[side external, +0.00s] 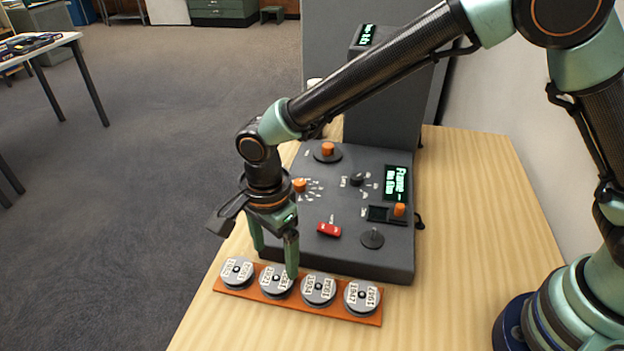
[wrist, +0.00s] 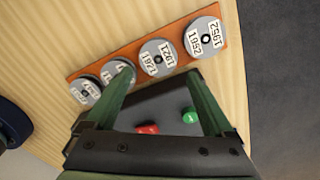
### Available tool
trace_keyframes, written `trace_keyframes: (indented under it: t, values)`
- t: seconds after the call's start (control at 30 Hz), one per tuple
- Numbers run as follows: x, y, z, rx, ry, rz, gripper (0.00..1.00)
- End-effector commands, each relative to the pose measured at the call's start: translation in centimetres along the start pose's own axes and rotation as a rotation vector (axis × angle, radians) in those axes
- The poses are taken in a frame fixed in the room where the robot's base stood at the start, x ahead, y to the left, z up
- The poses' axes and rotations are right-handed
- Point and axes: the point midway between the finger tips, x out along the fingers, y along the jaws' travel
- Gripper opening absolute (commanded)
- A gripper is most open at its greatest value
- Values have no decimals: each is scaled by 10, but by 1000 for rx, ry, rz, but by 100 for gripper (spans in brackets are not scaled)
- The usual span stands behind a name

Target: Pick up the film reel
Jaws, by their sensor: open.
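Several grey film reels with white number labels sit in a row on an orange-brown strip (side external: 372,318) at the table's front edge. The leftmost reel in the side view (side external: 238,270) reads 1952; the wrist view shows it at upper right (wrist: 206,38). My gripper (side external: 274,262) is open and empty, pointing down behind and over the second reel from the left (side external: 272,284). One finger overlaps that reel's right part in the side view; I cannot tell if it touches. In the wrist view this reel (wrist: 158,57) lies just beyond the gap of my gripper (wrist: 162,72).
A dark grey console (side external: 340,252) with orange knobs, a red switch (side external: 329,229) and a lit screen (side external: 397,183) stands close behind the strip. A wooden table (side external: 470,200) has free room to the right.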

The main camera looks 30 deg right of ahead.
Motion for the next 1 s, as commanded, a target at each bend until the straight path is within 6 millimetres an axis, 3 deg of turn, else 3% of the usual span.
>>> trace_keyframes:
  t: [0.43,0.73,0.77,0.93,1.0]
  values:
    - [50,4,1,0,1,3,88]
    - [55,3,1,0,0,-1,88]
    - [55,3,1,0,0,-1,84]
    - [55,3,1,0,0,-1,19]
    - [54,3,1,0,0,-1,15]
